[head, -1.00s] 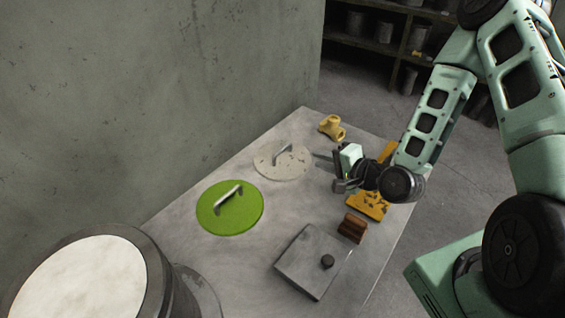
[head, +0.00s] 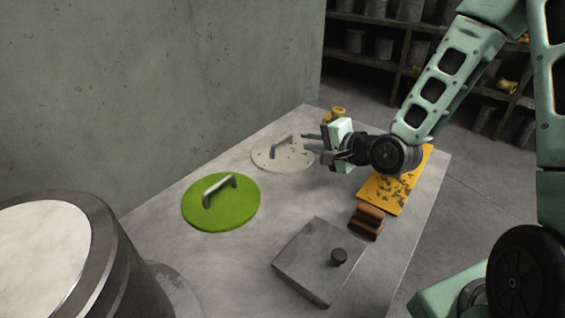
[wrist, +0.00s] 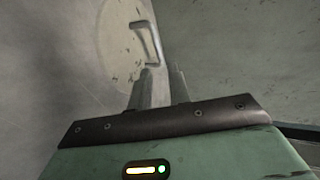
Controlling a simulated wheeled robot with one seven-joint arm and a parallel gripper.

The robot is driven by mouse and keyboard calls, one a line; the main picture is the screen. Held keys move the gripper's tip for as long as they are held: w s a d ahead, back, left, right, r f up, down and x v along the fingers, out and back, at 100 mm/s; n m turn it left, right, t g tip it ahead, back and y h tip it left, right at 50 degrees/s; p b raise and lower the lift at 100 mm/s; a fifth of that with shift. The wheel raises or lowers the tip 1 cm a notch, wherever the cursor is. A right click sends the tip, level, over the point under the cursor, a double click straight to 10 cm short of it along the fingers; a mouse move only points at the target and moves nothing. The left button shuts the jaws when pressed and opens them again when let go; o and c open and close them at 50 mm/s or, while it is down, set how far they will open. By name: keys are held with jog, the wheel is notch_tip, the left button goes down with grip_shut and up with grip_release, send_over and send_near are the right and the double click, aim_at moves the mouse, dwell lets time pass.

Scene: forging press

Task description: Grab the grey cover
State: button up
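A round pale grey cover (head: 270,158) with dark worn specks and a grey bar handle (head: 282,146) lies flat at the far side of the table. My gripper (head: 312,145) is just right of this cover, fingers pointing left toward it, apart and empty. In the wrist view the cover (wrist: 112,50) and its upright handle (wrist: 150,40) lie beyond the fingertips (wrist: 161,72), with no contact visible. A square grey plate (head: 304,265) with a dark round knob (head: 339,256) lies at the near right of the table.
A green round cover (head: 228,213) with a handle lies left of centre. A yellow worn plate (head: 388,192), a brown block (head: 367,221) and a yellow fitting (head: 336,114) are on the right and far side. A large drum (head: 95,245) stands front left. A wall bounds the left.

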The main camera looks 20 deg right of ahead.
aim_at(284, 139)
jog(key=b, duration=0.1)
jog(key=f+b, duration=0.1)
jog(key=shift+a+b, duration=0.2)
jog(key=shift+b, duration=0.2)
jog(key=x, duration=0.3)
jog(key=shift+w+a+r, duration=0.15)
jog(key=shift+w+r, duration=0.05)
jog(key=shift+w, duration=0.1)
jog(key=shift+p+x, duration=0.3)
jog(key=shift+x, duration=2.9)
grip_shut()
